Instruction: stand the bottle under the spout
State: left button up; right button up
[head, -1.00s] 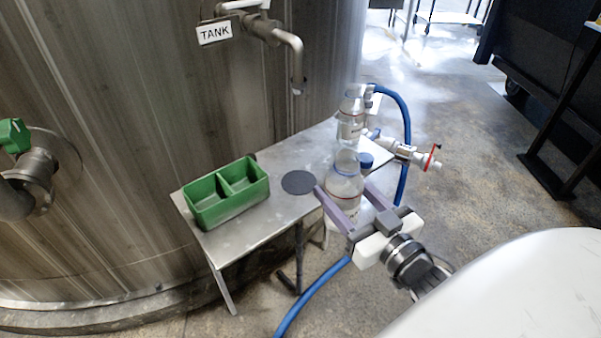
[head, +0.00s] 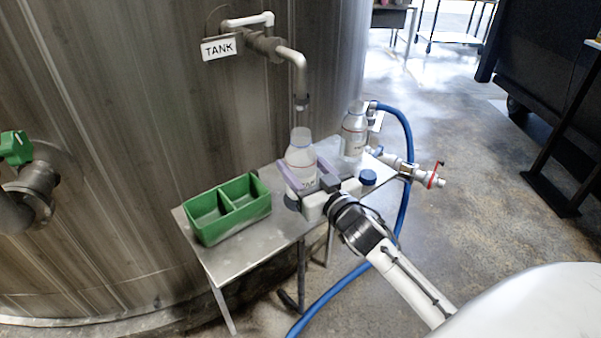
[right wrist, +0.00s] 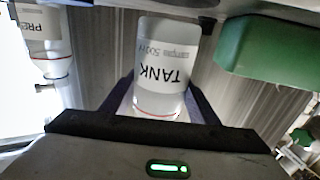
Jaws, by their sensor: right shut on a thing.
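The bottle (head: 300,161) is clear with a white label and stands roughly upright between the fingers of my right gripper (head: 304,172). My right gripper is shut on it. In the right wrist view the bottle (right wrist: 165,65) shows upside down with "TANK" on its label. The bottle's open neck is just below the spout tip in the head view. The dark round pad (head: 292,202) is mostly hidden by bottle and gripper; I cannot tell whether the bottle touches it. My left gripper is not in view.
A second bottle (head: 354,132) stands behind on the right of the metal table (head: 235,258). A blue cap (head: 368,177) lies near it. A green two-part tray (head: 233,219) is left of the gripper. A blue hose (head: 407,130) and valve (head: 425,175) are at the right.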

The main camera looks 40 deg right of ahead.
jog(key=shift+f+b, duration=0.3)
jog(key=shift+f, duration=0.9)
jog(key=o, duration=1)
jog(key=shift+o, duration=0.2)
jog(key=shift+r, duration=0.1)
jog(key=shift+r, duration=0.25)
jog(key=s+a+p, duration=0.1)
jog(key=s, duration=1.1)
jog(key=s+a+f+n+g+y, duration=0.1)
jog(key=s+a+f+g+y, duration=0.1)
jog(key=s+a+f+g, duration=0.2)
jog(key=s+a+f+n+g+y, duration=0.2)
jog(key=s+a+f+g, duration=0.3)
jog(key=s+a+f, duration=0.6)
jog(key=a+f, duration=0.4)
jog(key=f, duration=0.3)
jog(key=shift+s+a+f+n+y, duration=0.2)
jog(key=shift+n+y, duration=0.1)
